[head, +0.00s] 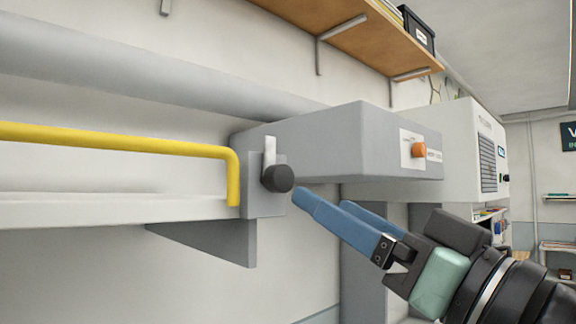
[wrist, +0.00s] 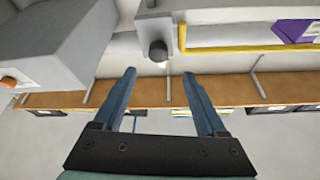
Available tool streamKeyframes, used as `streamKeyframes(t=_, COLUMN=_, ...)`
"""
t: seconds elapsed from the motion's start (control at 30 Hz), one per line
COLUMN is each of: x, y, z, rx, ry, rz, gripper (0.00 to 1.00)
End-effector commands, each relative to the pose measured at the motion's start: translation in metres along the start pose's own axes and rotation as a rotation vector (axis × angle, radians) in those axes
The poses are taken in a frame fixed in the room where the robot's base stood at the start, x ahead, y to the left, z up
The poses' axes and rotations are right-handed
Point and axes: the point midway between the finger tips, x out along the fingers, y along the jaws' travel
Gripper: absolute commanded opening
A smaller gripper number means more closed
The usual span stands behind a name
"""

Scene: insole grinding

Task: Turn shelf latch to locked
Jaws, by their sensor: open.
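The shelf latch is a dark round knob (head: 278,178) with a pale upright lever (head: 269,150) on a grey plate (head: 251,197), at the right end of the shelf (head: 110,210). In the wrist view, the knob (wrist: 158,50) shows beyond and between my fingertips, with the plate (wrist: 153,22) behind it. My gripper (head: 322,198) has blue fingers and stands just right of the knob in the head view, apart from it. It also shows in the wrist view (wrist: 159,75), open, with nothing between the fingers.
A yellow rail (head: 110,138) runs along the shelf and bends down left of the latch. A grey housing (head: 340,140) with an orange knob (head: 418,150) is right of the latch. A wooden wall shelf (head: 360,35) is above.

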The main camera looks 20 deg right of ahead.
Motion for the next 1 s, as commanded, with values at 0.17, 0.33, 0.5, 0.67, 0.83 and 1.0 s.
streamKeyframes(t=0.17, x=0.043, y=-0.002, z=-0.005, rx=0.002, ry=-0.002, rz=-0.002, gripper=0.74)
streamKeyframes(t=0.33, x=0.071, y=-0.002, z=-0.004, rx=0.001, ry=-0.001, rz=-0.002, gripper=0.74)
streamKeyframes(t=0.5, x=0.086, y=-0.001, z=-0.002, rx=-0.001, ry=-0.001, rz=0.0, gripper=0.74)
streamKeyframes(t=0.67, x=0.09, y=0.0, z=-0.001, rx=-0.001, ry=0.001, rz=0.0, gripper=0.74)
streamKeyframes(t=0.83, x=0.09, y=0.0, z=0.0, rx=-0.001, ry=0.001, rz=0.0, gripper=0.74)
streamKeyframes(t=1.0, x=0.09, y=0.0, z=0.0, rx=-0.001, ry=0.001, rz=0.0, gripper=0.49)
